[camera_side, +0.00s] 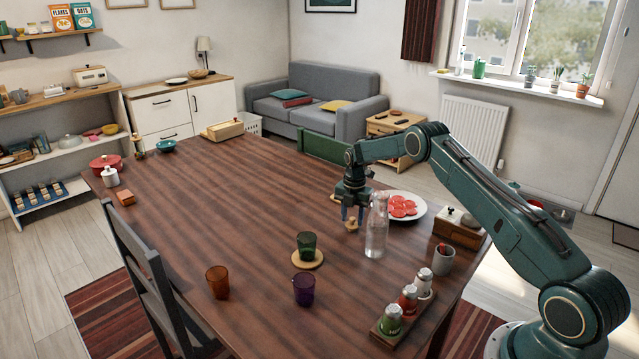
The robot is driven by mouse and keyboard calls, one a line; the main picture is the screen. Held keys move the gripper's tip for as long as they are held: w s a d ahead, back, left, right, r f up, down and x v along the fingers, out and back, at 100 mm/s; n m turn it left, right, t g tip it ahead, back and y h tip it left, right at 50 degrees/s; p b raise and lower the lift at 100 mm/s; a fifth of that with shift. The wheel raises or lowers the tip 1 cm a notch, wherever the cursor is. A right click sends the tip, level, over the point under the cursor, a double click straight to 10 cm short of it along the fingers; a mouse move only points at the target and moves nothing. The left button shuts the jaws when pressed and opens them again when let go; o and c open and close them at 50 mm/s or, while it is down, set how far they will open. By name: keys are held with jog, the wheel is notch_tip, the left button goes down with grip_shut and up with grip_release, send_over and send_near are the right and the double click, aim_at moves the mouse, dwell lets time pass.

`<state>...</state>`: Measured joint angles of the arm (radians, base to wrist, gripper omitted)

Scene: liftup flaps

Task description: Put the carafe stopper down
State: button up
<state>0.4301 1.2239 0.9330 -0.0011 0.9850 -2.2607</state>
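The carafe stopper (352,225) is a small light-wood piece directly below my gripper (353,215), at or just above the table top. My gripper points straight down with its two fingers apart, one on each side of the stopper's upper part. The view is too small to show whether the fingers touch it. The clear glass carafe (376,235) stands upright just to the right of my gripper, and its mouth has no stopper in it.
A white plate (421,212) with red slices lies behind the carafe. A green cup (306,246) on a round wooden coaster, an orange cup (217,282) and a purple cup (304,289) stand in front. A bottle tray (381,333) is at front right. The table's left middle is clear.

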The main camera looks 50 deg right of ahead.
notch_tip(320, 180, up, 12)
jog(key=shift+r, duration=0.15)
dwell(0.7)
jog(key=shift+r, duration=0.1)
dwell(0.4)
notch_tip(320, 180, up, 14)
jog(key=f+m+t, duration=0.1)
jog(key=m, duration=0.4)
send_over(352, 219)
jog(key=s+a, duration=0.4)
jog(key=a, duration=0.4)
jog(key=s+a+r+m+t, duration=0.2)
jog(key=s+a+r+m, duration=0.3)
jog(key=s+a+r, duration=0.4)
jog(key=s+a+r+m+t, duration=0.1)
jog(key=s+a+r+m, duration=0.15)
jog(key=s, duration=0.45)
jog(key=s+a+r+m, duration=0.1)
jog(key=s+a+m, duration=0.2)
jog(key=s, duration=0.4)
jog(key=s+a+f+m, duration=0.1)
jog(key=s+f+m, duration=0.1)
jog(key=s, duration=0.4)
jog(key=s+a+f+m+t, duration=0.1)
jog(key=s+a+f+m, duration=0.1)
jog(key=s, duration=0.4)
jog(key=shift+s+a+f+m+t, duration=0.2)
jog(key=shift+s+a+m+t, duration=0.1)
jog(key=shift+m, duration=0.45)
